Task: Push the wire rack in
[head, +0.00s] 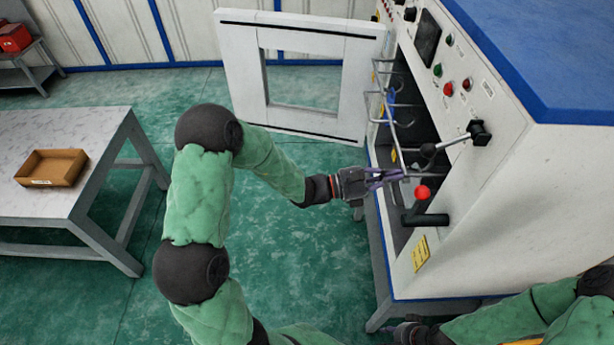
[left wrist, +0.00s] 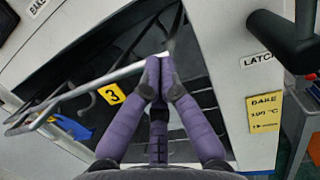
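The wire rack (head: 396,122) is a frame of thin grey metal wire. It sticks partly out of the open front of the white oven (head: 480,200). In the left wrist view its front wire (left wrist: 95,86) runs up to my left fingertips. My left gripper (head: 392,176) is at the near end of the rack, in front of the opening. Its purple fingers (left wrist: 158,72) are together at the wire; whether the wire lies between them is hidden. My right gripper (head: 410,333) is at the bottom edge, away from the rack, with its fingers unclear.
The oven door (head: 350,85) with a window stands open to the left. A black latch handle (head: 425,219) and a red-knobbed lever (head: 423,192) sit near my left gripper. A table (head: 95,130) with a brown tray (head: 50,181) stands at left. Green floor between is clear.

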